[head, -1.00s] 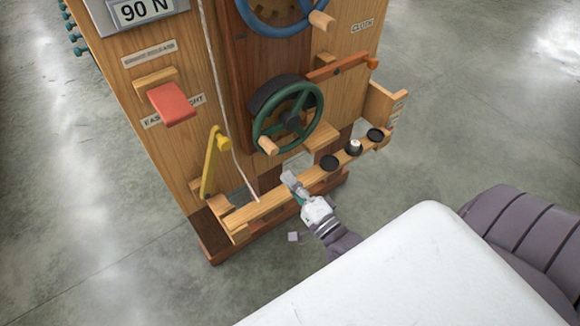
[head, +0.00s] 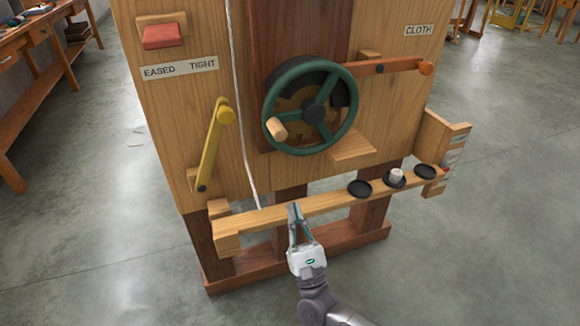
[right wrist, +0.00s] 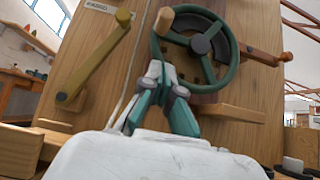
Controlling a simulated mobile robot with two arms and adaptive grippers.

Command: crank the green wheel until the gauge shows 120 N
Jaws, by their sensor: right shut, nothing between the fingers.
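The green wheel (head: 316,112) is mounted upright on the wooden panel. Its pale wooden crank knob (head: 277,129) is at the lower left of the rim in the head view. My right gripper (head: 294,207) is shut and empty, in front of the low shelf and below the wheel, apart from the knob. In the right wrist view the shut fingertips (right wrist: 155,70) point up towards the wheel (right wrist: 201,44), with the knob (right wrist: 164,19) above them. The gauge is outside both current views. My left gripper is not in view.
A yellow lever (head: 212,150) and a red block (head: 164,36) above an EASED/TIGHT label are left of the wheel. A white cord (head: 241,110) hangs between. An orange-tipped bar (head: 385,68) is at right. The low shelf (head: 265,217) holds black cups.

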